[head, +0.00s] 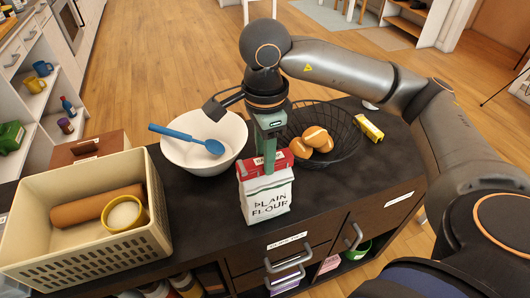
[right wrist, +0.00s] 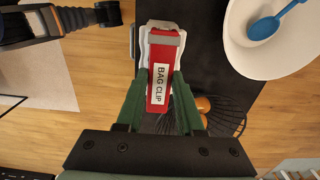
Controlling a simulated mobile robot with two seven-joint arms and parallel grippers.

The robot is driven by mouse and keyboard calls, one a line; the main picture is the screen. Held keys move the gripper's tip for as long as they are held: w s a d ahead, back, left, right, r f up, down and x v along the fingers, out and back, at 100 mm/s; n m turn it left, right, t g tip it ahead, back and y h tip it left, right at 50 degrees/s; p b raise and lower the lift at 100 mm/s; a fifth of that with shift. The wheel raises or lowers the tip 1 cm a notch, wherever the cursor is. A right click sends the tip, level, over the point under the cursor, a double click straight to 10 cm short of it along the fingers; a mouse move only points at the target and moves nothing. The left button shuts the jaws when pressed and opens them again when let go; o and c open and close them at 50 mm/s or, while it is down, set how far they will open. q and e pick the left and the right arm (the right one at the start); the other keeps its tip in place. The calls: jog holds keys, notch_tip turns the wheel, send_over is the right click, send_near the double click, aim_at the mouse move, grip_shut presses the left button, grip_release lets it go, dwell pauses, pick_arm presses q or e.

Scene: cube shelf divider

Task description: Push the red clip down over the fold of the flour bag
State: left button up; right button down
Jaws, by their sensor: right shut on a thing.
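The white flour bag (head: 266,200), labelled "PLAIN FLOUR", stands upright near the front edge of the dark counter. The red clip (head: 281,160) is at the top of the bag. In the right wrist view the clip (right wrist: 165,55) shows its "BAG CLIP" label, with pale bag edges (right wrist: 145,50) around it. My right gripper (head: 264,166) reaches down from above, its green fingers (right wrist: 163,85) shut on the clip. How far the clip sits over the fold is hidden. My left gripper is not seen.
A white bowl (head: 184,161) with a blue spoon (head: 202,141) stands left of the bag. A cream crate (head: 80,258) stands at left. Counter right of the bag is clear.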

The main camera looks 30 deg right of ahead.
jog(key=shift+c, duration=2.3)
grip_release()
notch_tip(320, 180, up, 7)
jog(key=shift+w+r+p, duration=0.1)
jog(key=shift+p, duration=0.65)
jog(key=shift+r+p, duration=0.8)
jog(key=shift+r, duration=1.9)
